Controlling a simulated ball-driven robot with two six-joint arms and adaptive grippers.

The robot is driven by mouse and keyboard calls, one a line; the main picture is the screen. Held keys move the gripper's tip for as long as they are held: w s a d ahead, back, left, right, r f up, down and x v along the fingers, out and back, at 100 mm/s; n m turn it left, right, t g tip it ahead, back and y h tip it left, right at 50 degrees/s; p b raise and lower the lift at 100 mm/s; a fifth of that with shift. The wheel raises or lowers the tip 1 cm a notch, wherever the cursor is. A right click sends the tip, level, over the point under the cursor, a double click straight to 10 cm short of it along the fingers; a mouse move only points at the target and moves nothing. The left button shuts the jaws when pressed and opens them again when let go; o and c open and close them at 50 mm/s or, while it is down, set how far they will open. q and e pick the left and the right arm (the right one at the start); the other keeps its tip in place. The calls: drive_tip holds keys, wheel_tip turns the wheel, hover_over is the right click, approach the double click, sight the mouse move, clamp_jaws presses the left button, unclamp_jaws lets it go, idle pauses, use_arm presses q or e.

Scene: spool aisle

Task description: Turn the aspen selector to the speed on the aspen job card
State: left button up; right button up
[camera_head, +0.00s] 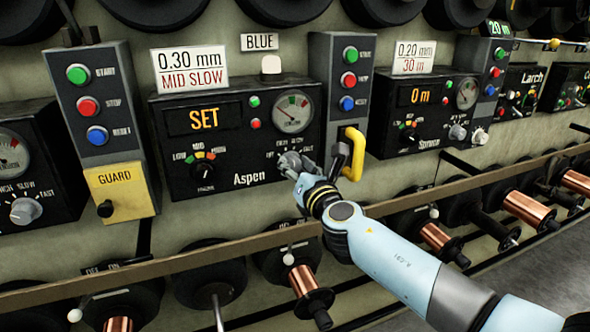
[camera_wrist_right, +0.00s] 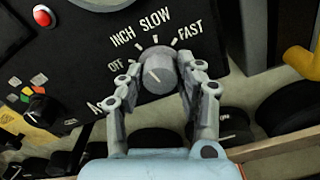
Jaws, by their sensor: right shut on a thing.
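The aspen selector (camera_wrist_right: 158,70) is a grey knob on the lower right of the black Aspen panel (camera_head: 219,181). In the wrist view its marks read OFF, INCH, SLOW and FAST. Its pale pointer line slants to the upper left, toward the OFF and INCH side; the exact mark is hard to tell. My right gripper (camera_head: 297,170) is shut on the knob, with a finger on either side in the wrist view (camera_wrist_right: 163,78). The aspen job card (camera_head: 189,69) is white and reads 0.30 mm, MID SLOW. My left gripper is not in view.
A yellow handle (camera_head: 353,155) juts out just right of my right gripper. A black tension dial (camera_head: 204,173) is on the panel's left, below a display (camera_head: 204,118) reading SET. A brown rail (camera_head: 190,263) and copper spools (camera_head: 302,280) run below.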

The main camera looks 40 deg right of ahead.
drive_tip(key=m+b, duration=0.2)
drive_tip(key=m, duration=0.3)
drive_tip(key=shift+f, duration=0.1)
drive_tip(key=shift+m, duration=0.3)
idle(0.4)
drive_tip(key=o, duration=1.1)
drive_tip(key=shift+o, duration=0.2)
drive_tip(key=shift+s, duration=0.1)
drive_tip(key=v, duration=1.2)
